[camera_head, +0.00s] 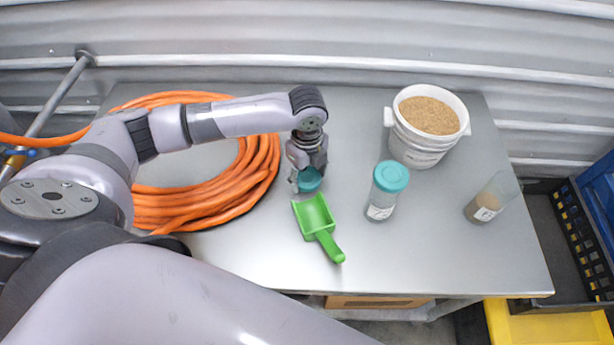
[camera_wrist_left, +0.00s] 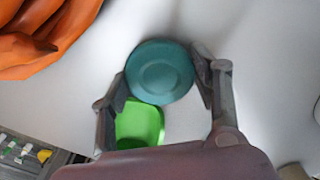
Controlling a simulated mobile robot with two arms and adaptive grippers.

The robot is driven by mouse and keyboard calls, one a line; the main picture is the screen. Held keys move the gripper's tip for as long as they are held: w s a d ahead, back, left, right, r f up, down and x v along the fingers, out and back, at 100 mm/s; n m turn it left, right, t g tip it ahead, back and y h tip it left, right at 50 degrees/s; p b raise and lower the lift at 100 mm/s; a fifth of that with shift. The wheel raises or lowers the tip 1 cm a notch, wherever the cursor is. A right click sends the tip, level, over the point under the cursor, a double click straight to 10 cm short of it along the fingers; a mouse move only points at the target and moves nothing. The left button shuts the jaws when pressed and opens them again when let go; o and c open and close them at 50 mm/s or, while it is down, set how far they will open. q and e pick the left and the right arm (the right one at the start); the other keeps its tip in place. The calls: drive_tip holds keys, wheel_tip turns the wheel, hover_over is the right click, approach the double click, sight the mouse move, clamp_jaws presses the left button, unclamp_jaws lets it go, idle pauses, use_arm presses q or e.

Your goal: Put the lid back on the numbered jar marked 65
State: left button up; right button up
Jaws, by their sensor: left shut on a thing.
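A loose teal lid (camera_head: 310,181) is between the fingers of my left gripper (camera_head: 308,178), near the middle of the table. In the left wrist view the round lid (camera_wrist_left: 160,72) shows flat side up with a finger on each side, and the left gripper (camera_wrist_left: 160,84) is shut on it. I cannot tell whether the lid still touches the table. An open clear jar (camera_head: 490,197) with brown contents and a white label stands at the right. Another jar (camera_head: 383,198) wears a teal lid and has a label. Neither label's number is readable. My right gripper is not in view.
A green scoop (camera_head: 318,219) lies just in front of the left gripper. A white bucket (camera_head: 421,143) of grain stands at the back right. A coiled orange hose (camera_head: 205,210) covers the left side. The front right of the metal table (camera_head: 440,255) is clear.

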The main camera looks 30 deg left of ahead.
sight(307, 177)
use_arm(q)
wheel_tip(307, 177, up, 19)
drive_tip(key=b, duration=0.2)
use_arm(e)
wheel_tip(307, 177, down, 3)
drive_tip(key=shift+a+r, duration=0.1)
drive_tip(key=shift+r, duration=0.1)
